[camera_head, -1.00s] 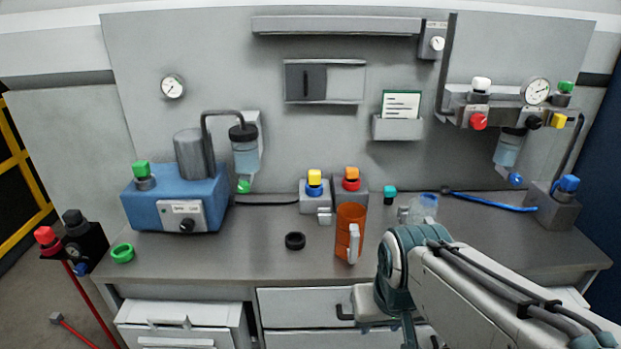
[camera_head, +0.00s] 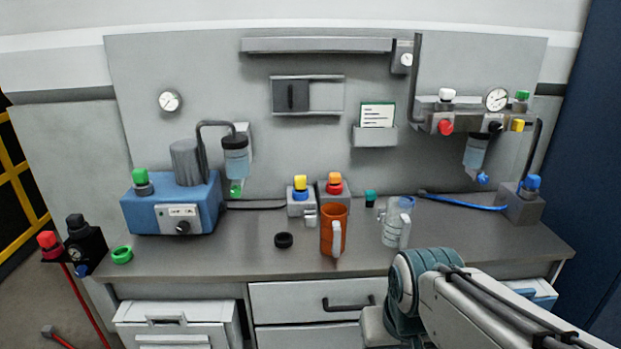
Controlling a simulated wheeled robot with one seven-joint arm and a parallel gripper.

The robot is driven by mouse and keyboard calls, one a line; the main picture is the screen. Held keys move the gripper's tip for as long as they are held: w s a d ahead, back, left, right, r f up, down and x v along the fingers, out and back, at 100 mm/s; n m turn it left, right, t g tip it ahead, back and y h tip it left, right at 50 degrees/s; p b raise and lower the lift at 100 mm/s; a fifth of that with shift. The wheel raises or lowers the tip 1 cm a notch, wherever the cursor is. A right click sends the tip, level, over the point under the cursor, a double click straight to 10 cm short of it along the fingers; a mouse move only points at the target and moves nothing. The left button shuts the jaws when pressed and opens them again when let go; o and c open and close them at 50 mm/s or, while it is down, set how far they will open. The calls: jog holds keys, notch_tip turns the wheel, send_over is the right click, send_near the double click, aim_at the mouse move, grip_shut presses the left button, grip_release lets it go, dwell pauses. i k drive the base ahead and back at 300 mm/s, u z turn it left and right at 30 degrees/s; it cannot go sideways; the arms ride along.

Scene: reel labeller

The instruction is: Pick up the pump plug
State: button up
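I cannot tell for sure which piece is the pump plug. The blue pump-like unit (camera_head: 145,219) stands on the bench at left, with a green-capped piece (camera_head: 141,181) upright in its top. Other coloured caps are a yellow one over blue (camera_head: 300,186), an orange-red one (camera_head: 334,183) and a small teal one (camera_head: 370,197), all at the back middle. A blue-capped piece (camera_head: 531,184) sits on a grey block at right. My arm reaches in from the lower right. My gripper's fingers are out of view.
An orange mug (camera_head: 331,231) and a clear jug (camera_head: 391,227) stand mid-bench. A black ring (camera_head: 284,240) and a green ring (camera_head: 122,255) lie on the bench (camera_head: 230,268). A blue hose (camera_head: 460,202) runs at the back right.

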aim_at(300, 184)
jog(key=i, duration=1.1)
jog(key=u, duration=0.35)
